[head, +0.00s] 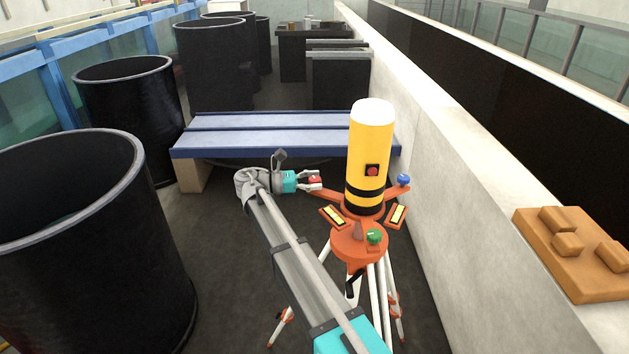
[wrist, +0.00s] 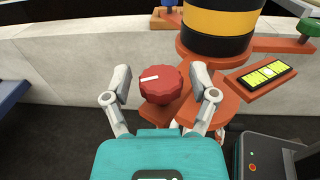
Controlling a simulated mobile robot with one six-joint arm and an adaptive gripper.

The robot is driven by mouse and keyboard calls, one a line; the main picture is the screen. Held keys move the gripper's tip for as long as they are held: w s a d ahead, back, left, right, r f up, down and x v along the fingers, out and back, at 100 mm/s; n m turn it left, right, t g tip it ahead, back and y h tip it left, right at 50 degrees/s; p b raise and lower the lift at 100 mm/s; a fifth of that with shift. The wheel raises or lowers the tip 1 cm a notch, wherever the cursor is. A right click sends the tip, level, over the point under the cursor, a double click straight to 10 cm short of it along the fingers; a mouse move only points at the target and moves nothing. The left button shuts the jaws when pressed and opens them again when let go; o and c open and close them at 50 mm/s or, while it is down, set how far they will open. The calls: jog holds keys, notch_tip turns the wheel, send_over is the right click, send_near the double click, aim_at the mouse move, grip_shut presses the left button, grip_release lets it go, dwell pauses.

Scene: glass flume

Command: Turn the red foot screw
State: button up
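The red foot screw (wrist: 161,83) is a ridged round knob with a white mark on top, pointing left in the wrist view. It sits on an orange arm of the tripod base and also shows in the head view (head: 315,180). My gripper (wrist: 160,76) is open, with one finger on each side of the knob. A narrow gap shows between each finger and the knob. In the head view my gripper (head: 313,181) reaches the screw from the left. The yellow instrument (head: 370,150) with black bands stands upright on the orange base (head: 360,241).
A blue foot screw (head: 403,180) and a green one (head: 375,236) are on the other arms. Yellow level vials (wrist: 267,73) flank the base. A concrete wall (head: 470,200) runs along the right. A blue bench (head: 265,138) stands behind; black tubs (head: 70,250) are left.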

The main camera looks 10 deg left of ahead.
dwell(0.4)
jog(key=v, duration=0.7)
jog(key=shift+a, duration=0.25)
jog(key=shift+s, duration=0.15)
